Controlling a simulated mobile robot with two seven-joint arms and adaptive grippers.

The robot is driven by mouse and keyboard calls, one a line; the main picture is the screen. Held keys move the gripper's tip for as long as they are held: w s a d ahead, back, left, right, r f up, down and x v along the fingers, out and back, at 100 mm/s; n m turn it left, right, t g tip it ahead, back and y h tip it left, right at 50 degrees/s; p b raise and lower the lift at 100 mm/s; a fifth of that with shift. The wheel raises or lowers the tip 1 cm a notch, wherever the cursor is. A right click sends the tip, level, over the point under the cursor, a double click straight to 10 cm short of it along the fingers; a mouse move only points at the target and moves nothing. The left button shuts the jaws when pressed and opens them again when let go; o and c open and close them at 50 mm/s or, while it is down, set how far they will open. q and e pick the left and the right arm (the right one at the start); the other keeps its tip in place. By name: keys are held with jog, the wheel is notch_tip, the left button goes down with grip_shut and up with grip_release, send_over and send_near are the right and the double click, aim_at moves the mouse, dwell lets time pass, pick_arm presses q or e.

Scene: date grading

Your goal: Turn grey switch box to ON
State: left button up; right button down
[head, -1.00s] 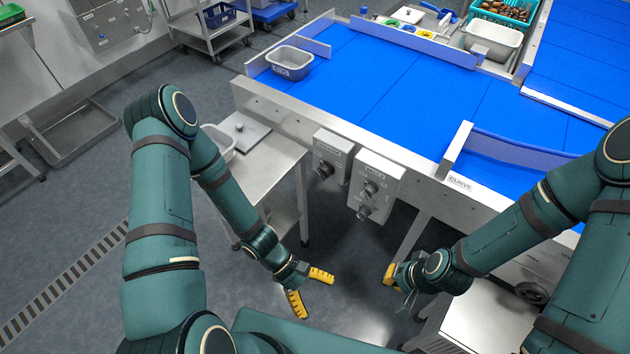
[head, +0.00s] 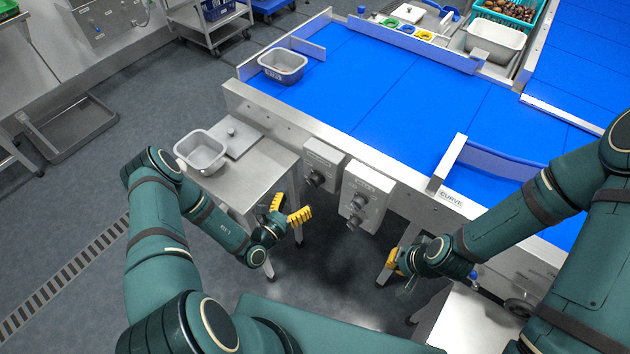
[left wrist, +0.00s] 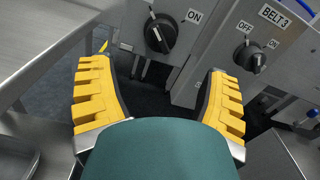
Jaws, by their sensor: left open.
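Two grey switch boxes hang on the conveyor's front side. The smaller left box (head: 323,158) has one dark knob (head: 314,179); the larger right box (head: 372,183) has two. In the left wrist view the left box's knob (left wrist: 160,34) is ahead between the fingers, with an ON label (left wrist: 193,16) to its right. Its pale mark points up and slightly left, away from ON. The right box shows a knob (left wrist: 250,57) with OFF, ON and BELT 3 labels. My left gripper (head: 291,208) is open and empty, below and left of the left box. My right gripper (head: 394,262) is partly hidden behind its wrist.
A steel side table (head: 237,186) left of the boxes carries a grey tub (head: 201,152) and a flat lidded plate (head: 236,137). The blue conveyor (head: 400,85) lies behind the boxes. A table leg stands close to my left gripper.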

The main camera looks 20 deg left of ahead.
aim_at(315, 181)
pick_arm(q)
jog(key=x, duration=1)
jog(key=shift+b, duration=0.3)
jog(key=c, duration=1.2)
